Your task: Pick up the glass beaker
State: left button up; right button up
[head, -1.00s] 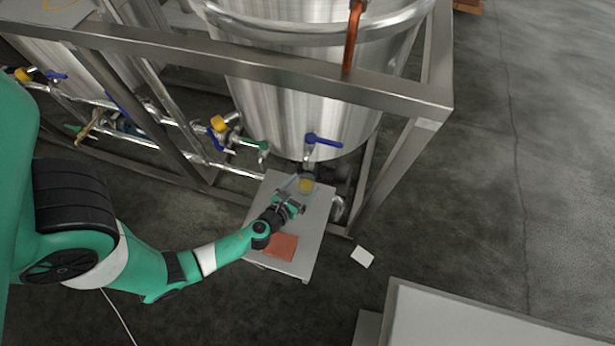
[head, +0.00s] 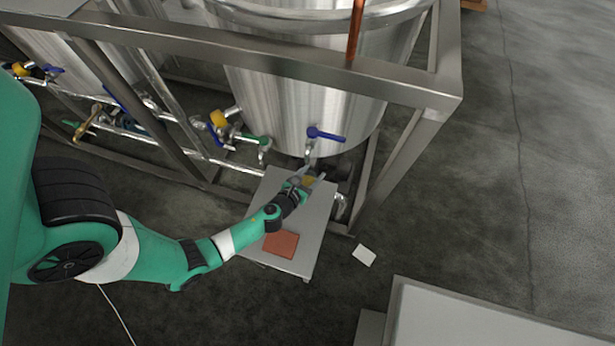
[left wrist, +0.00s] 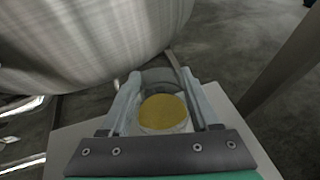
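The glass beaker (head: 308,181) holds yellow liquid and stands near the far end of a small grey table (head: 313,222), below the big steel tank. My left gripper (head: 306,175) reaches it from the front, its fingers on either side of the beaker. In the left wrist view the beaker (left wrist: 163,112) sits between the two fingers of the left gripper (left wrist: 160,80), which look spread around it. Whether the fingers touch the glass is hard to tell. My right gripper is not in view.
An orange-brown square (head: 281,244) lies on the near part of the table. The steel tank (head: 290,105) with a blue-handled valve (head: 325,135) hangs close above the far end. A metal frame post (head: 405,160) stands to the right. A white square (head: 364,255) lies on the floor.

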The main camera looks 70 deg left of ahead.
aim_at(308, 181)
pick_arm(q)
grip_shut()
jog(key=shift+r+p, duration=0.45)
jog(key=s+d+r+p, duration=0.2)
jog(key=s+r+p, duration=0.9)
jog(key=s, duration=0.3)
jog(key=shift+r, duration=0.6)
